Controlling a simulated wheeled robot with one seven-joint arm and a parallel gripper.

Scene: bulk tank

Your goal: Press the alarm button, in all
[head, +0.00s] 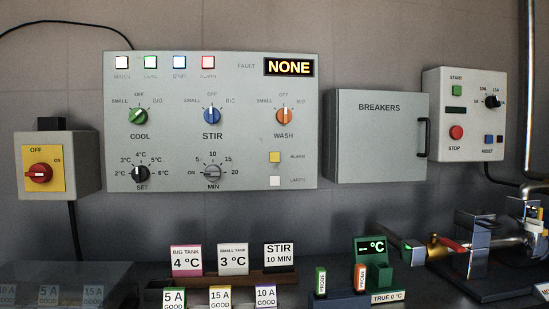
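The alarm button (274,157) is a small yellow square at the lower right of the grey control panel (240,120), with the word ALARM beside it. Nothing covers it. Just below it is a pale square button (274,181) whose faint label seems to read LAMPS. The fault display (289,67) reads NONE in lit letters. A row of lamps at the panel's top left includes one labelled ALARM (208,62), pale with a reddish edge.
Left is a box with a red switch (39,174); right are the breakers box (376,140) and a start/stop box (464,115). The panel's front looks clear.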

